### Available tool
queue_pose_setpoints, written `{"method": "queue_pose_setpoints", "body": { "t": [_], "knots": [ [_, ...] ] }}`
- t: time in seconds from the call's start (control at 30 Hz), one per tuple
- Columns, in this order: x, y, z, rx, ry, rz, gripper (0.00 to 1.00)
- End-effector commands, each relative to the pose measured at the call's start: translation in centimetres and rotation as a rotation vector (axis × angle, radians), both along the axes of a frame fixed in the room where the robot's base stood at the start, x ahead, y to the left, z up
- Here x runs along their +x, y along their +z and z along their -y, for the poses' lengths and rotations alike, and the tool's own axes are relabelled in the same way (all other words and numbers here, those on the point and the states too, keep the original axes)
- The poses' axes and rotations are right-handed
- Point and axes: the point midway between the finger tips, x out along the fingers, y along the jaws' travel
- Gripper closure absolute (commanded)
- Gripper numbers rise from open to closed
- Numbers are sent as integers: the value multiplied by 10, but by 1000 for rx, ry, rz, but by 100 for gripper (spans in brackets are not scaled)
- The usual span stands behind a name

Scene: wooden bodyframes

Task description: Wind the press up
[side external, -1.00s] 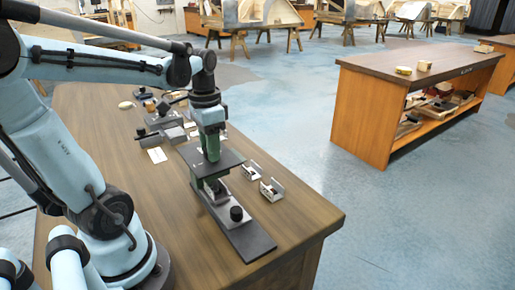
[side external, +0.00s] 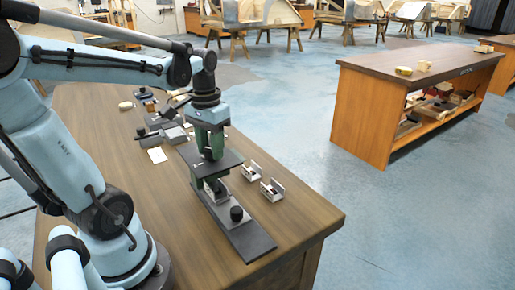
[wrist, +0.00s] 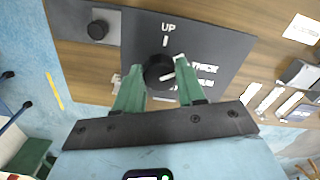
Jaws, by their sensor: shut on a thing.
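The press (side external: 232,159) stands on the wooden bench, with a dark flat top plate above a green frame on a long dark base. In the wrist view its top plate (wrist: 222,48) carries a round black knob (wrist: 158,70) with a white pointer line. The pointer points right, towards the THICK marking and away from the UP mark at the plate's upper middle. My gripper (wrist: 158,67) has its green fingers closed on either side of the knob. In the side view my gripper (side external: 211,154) points straight down onto the top plate; its fingers hide the knob there.
A second black knob (side external: 236,213) stands on the base's front end. Two small metal holders (side external: 271,189) sit to the right of the press. The bench front is clear.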

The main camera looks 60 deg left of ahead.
Motion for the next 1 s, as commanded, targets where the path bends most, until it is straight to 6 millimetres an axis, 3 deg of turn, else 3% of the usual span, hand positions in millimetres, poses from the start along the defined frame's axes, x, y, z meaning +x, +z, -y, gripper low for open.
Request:
{"method": "queue_pose_setpoints", "body": {
  "t": [0.6, 1.0],
  "knots": [
    [1, -1, 1, 0, 579, 0, 91],
    [1, -1, 2, 0, 856, 0, 91]
  ]
}}
